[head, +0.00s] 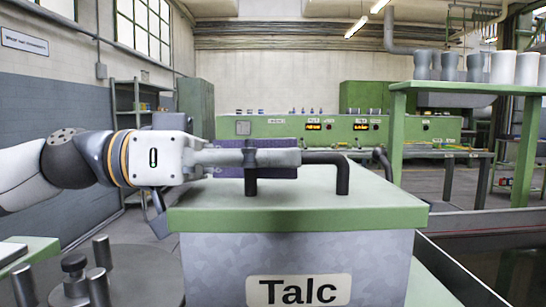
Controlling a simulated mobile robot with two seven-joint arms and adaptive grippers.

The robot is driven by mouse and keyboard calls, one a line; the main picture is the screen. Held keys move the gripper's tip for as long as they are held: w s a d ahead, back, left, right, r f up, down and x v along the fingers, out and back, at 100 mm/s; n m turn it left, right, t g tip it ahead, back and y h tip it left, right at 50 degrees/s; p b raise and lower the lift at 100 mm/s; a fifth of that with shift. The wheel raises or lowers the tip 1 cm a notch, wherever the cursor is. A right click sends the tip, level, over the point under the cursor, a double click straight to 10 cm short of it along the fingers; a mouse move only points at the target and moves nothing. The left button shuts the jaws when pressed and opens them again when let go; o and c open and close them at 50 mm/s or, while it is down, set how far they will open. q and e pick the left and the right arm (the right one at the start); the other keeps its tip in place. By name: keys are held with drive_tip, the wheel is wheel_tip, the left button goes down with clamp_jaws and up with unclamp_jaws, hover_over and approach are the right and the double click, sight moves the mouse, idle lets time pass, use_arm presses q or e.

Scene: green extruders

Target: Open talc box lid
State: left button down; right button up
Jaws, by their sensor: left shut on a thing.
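The talc box (300,263) is a grey mottled bin with a "Talc" label on its front, in the lower middle of the head view. Its flat green lid (300,205) lies level on the box, with no gap seen. A dark bar handle (326,158) stands on the lid on upright posts. My left gripper (282,158) reaches in level from the left above the lid and is shut on the handle's bar. The fingers hide part of the bar. My right gripper is not in view.
A green stand (465,88) with several grey and white cups is at the right. A round grey fixture with knobs (125,275) is at lower left. A green control console (340,132) runs along the back. A dark trough (500,260) lies right of the box.

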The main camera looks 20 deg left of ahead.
use_arm(q)
drive_tip(key=shift+r+p, duration=0.3)
drive_tip(key=shift+r, duration=0.25)
drive_tip(key=w+a+r+n+p, duration=0.2)
drive_tip(key=w+r+p, duration=0.3)
drive_tip(key=r, duration=0.9)
drive_tip(key=shift+w+a+n, duration=0.2)
drive_tip(key=shift+w+n, duration=0.3)
drive_tip(key=shift+w, duration=0.6)
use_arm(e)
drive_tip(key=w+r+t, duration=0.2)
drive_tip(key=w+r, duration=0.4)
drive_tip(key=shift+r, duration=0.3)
